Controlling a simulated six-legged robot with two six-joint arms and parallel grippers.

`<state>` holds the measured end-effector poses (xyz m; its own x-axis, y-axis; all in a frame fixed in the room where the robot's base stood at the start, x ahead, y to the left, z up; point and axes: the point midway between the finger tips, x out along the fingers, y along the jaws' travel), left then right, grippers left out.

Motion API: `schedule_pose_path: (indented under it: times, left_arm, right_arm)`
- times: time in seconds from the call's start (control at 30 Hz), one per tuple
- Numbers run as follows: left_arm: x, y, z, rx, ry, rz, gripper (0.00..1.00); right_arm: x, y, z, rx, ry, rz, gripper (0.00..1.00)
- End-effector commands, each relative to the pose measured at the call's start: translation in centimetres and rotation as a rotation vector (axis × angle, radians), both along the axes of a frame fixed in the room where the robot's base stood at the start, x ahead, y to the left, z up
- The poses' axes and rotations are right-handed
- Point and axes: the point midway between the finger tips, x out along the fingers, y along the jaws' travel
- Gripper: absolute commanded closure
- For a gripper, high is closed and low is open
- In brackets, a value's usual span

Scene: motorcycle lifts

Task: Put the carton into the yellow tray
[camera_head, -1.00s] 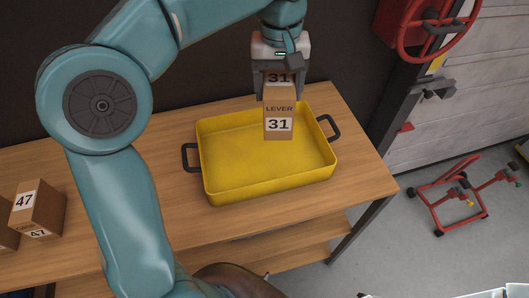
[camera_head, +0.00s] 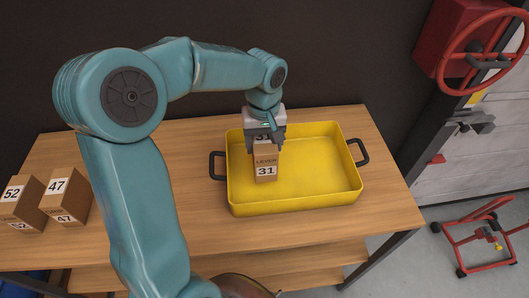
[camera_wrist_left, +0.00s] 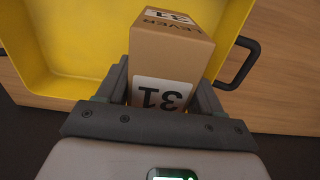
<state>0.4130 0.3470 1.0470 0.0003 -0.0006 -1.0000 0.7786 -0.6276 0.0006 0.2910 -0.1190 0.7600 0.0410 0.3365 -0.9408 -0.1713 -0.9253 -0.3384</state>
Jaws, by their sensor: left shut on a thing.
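The carton (camera_head: 265,162) is a brown box marked "LEVER" and "31". My left gripper (camera_head: 264,138) is shut on its upper part. The carton hangs upright over the left part of the yellow tray (camera_head: 330,203), within its rim as seen from the head; whether its bottom touches the tray floor I cannot tell. In the left wrist view, the carton (camera_wrist_left: 172,55) sits between both fingers of the gripper (camera_wrist_left: 165,90), with the yellow tray (camera_wrist_left: 75,35) behind it. The tray has two black handles and looks otherwise empty. My right gripper is out of view.
A carton marked 47 (camera_head: 67,195) and a carton marked 52 (camera_head: 22,203) stand at the left of the wooden table (camera_head: 150,220). A dark wall rises behind the table. A red wheel (camera_head: 483,55) and a red stand (camera_head: 485,240) are at the right.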

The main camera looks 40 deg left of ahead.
Motion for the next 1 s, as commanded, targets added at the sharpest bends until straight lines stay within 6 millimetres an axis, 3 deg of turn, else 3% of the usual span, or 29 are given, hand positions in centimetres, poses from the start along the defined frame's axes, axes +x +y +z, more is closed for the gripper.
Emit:
schedule_pose_path:
  times: [0.3, 0.7, 0.73, 0.8, 1.0]
  left_arm:
    - [0.0, -0.1, -4.2, -0.001, 0.002, 0.0, 0.72]
    - [0.0, 0.0, -4.9, 0.0, -0.001, 0.0, 0.72]
    - [0.0, 0.0, -4.9, 0.0, 0.0, 0.0, 0.31]
    - [0.0, 0.0, -4.7, 0.0, 0.0, 0.0, 0.08]
    - [0.0, 0.0, -4.7, 0.0, 0.0, 0.0, 0.08]
  right_arm:
    - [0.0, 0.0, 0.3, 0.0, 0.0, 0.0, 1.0]
    - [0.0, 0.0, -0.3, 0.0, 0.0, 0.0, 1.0]
    - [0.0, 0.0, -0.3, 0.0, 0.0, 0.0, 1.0]
    - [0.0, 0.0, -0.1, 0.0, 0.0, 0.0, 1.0]
    - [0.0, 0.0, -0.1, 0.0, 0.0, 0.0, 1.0]
